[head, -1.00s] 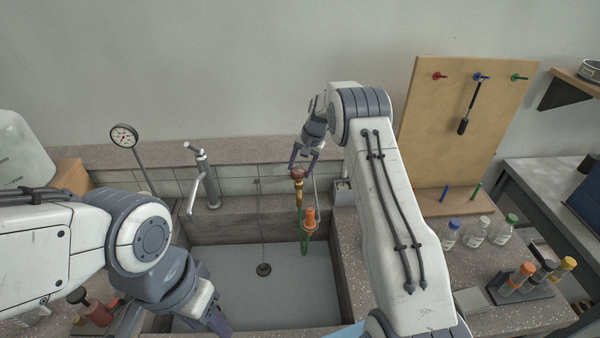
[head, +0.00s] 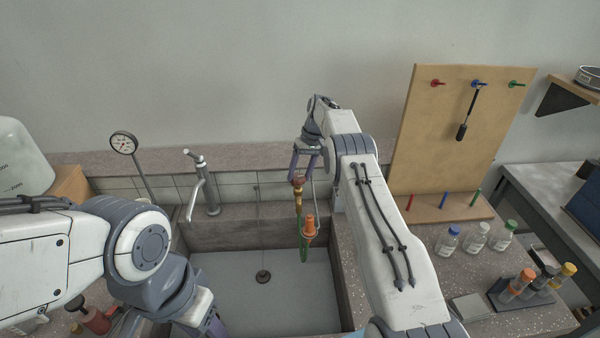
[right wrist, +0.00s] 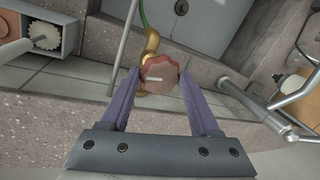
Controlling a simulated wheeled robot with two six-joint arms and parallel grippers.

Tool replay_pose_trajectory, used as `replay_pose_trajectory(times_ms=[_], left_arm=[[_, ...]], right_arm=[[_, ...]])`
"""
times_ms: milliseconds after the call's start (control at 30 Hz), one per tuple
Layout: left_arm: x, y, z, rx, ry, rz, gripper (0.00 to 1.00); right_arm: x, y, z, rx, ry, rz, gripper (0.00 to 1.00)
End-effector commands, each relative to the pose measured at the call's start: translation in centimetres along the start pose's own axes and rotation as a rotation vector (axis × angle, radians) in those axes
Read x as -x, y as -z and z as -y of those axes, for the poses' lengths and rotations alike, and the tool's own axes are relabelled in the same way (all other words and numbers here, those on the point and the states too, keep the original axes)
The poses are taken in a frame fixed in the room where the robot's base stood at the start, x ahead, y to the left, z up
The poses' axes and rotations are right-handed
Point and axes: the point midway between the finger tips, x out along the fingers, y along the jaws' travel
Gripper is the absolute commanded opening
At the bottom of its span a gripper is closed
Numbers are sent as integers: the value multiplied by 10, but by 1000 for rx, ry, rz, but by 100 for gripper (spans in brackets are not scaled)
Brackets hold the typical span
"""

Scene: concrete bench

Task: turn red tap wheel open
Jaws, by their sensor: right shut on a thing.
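The red tap wheel (head: 298,180) sits on top of a brass tap at the back edge of the sink. It also shows in the right wrist view (right wrist: 160,73) as a scalloped knob with a pale label. My right gripper (head: 305,175) reaches down to it from behind and above. In the right wrist view its two purple fingers (right wrist: 160,80) stand on either side of the wheel, shut on it. My left gripper (head: 212,326) hangs over the front left of the sink, away from the tap. Its fingertips are cut off by the lower edge.
A green hose (head: 304,250) with an orange fitting (head: 309,226) hangs below the tap. A grey faucet (head: 205,185) and a gauge (head: 124,144) stand to the left. A pegboard (head: 460,130), bottles (head: 475,237) and a tube rack (head: 525,292) are at the right.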

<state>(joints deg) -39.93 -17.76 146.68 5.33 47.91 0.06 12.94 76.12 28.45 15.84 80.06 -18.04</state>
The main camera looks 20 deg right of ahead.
Motion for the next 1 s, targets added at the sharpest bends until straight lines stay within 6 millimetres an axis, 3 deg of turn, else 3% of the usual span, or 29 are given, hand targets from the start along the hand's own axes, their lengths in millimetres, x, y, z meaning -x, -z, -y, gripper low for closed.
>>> replay_pose_trajectory(times_ms=[667,700,767,1000], left_arm=[[2,0,0,0,0,0,50],[2,0,0,0,0,0,50],[2,0,0,0,0,0,50],[2,0,0,0,0,0,50]], right_arm=[[0,2,1,48,-2,8,7],[0,2,1,48,-2,8,71],[0,2,1,48,-1,8,93],[0,1,0,47,-1,11,93]])
